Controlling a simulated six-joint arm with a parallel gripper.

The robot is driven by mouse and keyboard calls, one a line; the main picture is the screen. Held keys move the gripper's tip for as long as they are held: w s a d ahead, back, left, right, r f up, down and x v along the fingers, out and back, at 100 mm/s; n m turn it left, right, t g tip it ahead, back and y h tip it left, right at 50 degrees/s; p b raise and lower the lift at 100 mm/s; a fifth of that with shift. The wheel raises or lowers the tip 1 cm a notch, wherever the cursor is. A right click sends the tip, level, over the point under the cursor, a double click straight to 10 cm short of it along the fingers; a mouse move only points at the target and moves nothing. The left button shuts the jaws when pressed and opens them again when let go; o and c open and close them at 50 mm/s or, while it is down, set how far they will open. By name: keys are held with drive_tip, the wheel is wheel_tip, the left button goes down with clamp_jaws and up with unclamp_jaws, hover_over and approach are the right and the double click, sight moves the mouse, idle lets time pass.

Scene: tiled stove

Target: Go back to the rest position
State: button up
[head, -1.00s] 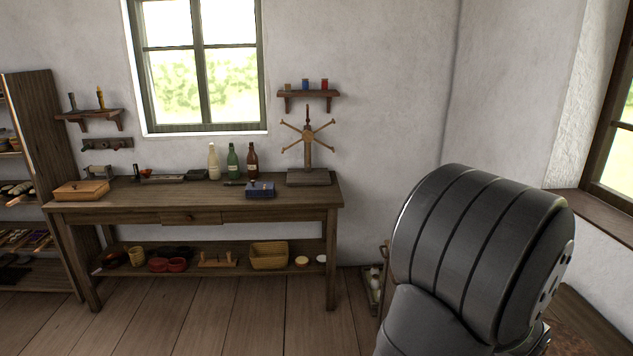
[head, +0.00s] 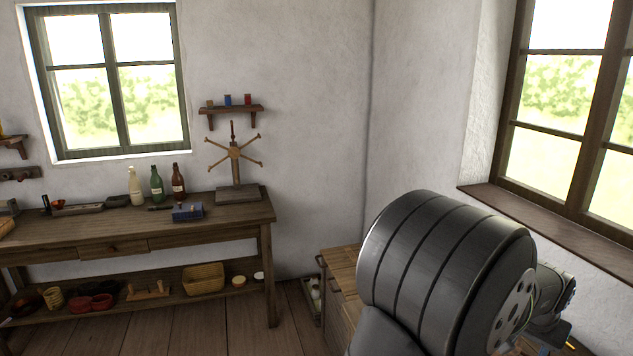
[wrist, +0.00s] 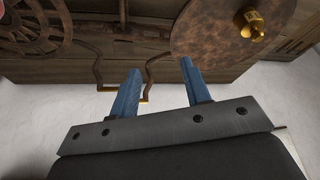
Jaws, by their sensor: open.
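My gripper (wrist: 156,80) shows in the wrist view with its two blue fingers apart and nothing between them. Beyond the fingers are a dark bent crank handle (wrist: 150,82) with brass-coloured ends and a round brown disc (wrist: 215,35) with a brass knob (wrist: 249,23). I cannot tell how far the fingertips are from the crank. In the head view, a large dark grey joint of my arm (head: 440,270) fills the lower right and hides what is behind it. The gripper's fingers cannot be made out there.
A workbench (head: 190,228) with bottles (head: 157,184), a blue box (head: 188,212) and a wooden winder (head: 235,165) stands at the left. A wooden cabinet (head: 342,265) is beside my arm. A spoked wheel (wrist: 35,25) is at the wrist view's upper left. Floor shows before the bench.

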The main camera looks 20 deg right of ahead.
drive_tip(key=s+d+r+m, duration=0.1)
drive_tip(key=s+d+r, duration=0.2)
drive_tip(key=d, duration=0.1)
drive_tip(key=w+f, duration=0.1)
drive_tip(key=w, duration=0.1)
drive_tip(key=w+f, duration=0.2)
drive_tip(key=w, duration=0.1)
drive_tip(key=w+f, duration=0.2)
drive_tip(key=shift+w, duration=0.4)
drive_tip(key=shift+o, duration=0.5)
drive_tip(key=o, duration=1.1)
drive_tip(key=shift+o, duration=0.3)
drive_tip(key=shift+m+g+y, duration=0.4)
drive_tip(key=shift+m+y, duration=0.2)
drive_tip(key=shift+y, duration=0.2)
drive_tip(key=w+a, duration=0.1)
drive_tip(key=a, duration=0.1)
drive_tip(key=w+a+r, duration=0.1)
drive_tip(key=a, duration=0.5)
drive_tip(key=shift+w+a+r, duration=0.2)
drive_tip(key=shift+w+r, duration=0.05)
drive_tip(key=shift+w, duration=0.15)
drive_tip(key=w+a+m+g+y, duration=0.1)
drive_tip(key=w+a+m+y, duration=0.15)
drive_tip(key=a, duration=0.95)
drive_tip(key=f, duration=1)
drive_tip(key=shift+s+a, duration=0.15)
drive_tip(key=shift+s, duration=0.15)
drive_tip(key=shift+r, duration=0.1)
